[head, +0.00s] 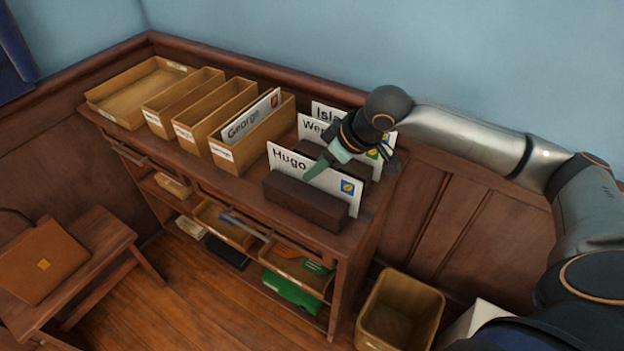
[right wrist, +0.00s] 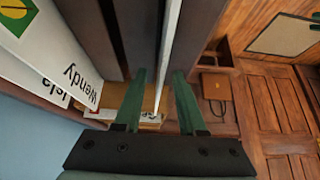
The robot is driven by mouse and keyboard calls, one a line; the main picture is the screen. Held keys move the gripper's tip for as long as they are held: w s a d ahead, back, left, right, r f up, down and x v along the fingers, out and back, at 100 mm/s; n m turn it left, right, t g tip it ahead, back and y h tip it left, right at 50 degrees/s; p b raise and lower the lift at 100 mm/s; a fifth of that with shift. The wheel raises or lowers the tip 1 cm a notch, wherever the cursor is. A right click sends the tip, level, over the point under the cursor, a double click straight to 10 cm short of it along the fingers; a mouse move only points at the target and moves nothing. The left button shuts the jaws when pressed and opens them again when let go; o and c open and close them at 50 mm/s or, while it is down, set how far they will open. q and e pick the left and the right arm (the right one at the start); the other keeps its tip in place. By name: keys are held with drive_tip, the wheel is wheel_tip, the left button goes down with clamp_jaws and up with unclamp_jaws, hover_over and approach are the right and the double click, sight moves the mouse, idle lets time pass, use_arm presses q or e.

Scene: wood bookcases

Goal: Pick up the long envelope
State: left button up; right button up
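A white envelope marked "Hugo" (head: 290,163) stands upright in the front dark wooden rack (head: 300,205) on the cabinet's right end. It looks long, but I cannot be sure it is the longest. My right gripper (head: 320,166) is over its top edge, one green finger showing in front of it. In the right wrist view the green fingers (right wrist: 161,98) are open, one on each side of the envelope's thin white edge (right wrist: 169,50), with gaps visible. Envelopes marked "Wendy" (head: 310,127) and "Isla" (head: 322,112) stand behind, partly hidden by my arm. My left gripper is not in view.
An envelope marked "George" (head: 250,118) stands in a wooden box (head: 235,155) left of the racks. More open, labelled boxes (head: 180,95) line the cabinet top. A wooden bin (head: 400,312) stands on the floor at right. A stool with a brown case (head: 42,262) is at left.

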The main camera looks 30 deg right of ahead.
sight(312, 180)
drive_tip(key=x, duration=0.2)
drive_tip(key=shift+w+a+f, duration=0.1)
drive_tip(key=shift+w+f, duration=0.05)
drive_tip(key=shift+f, duration=0.05)
clamp_jaws()
idle(0.4)
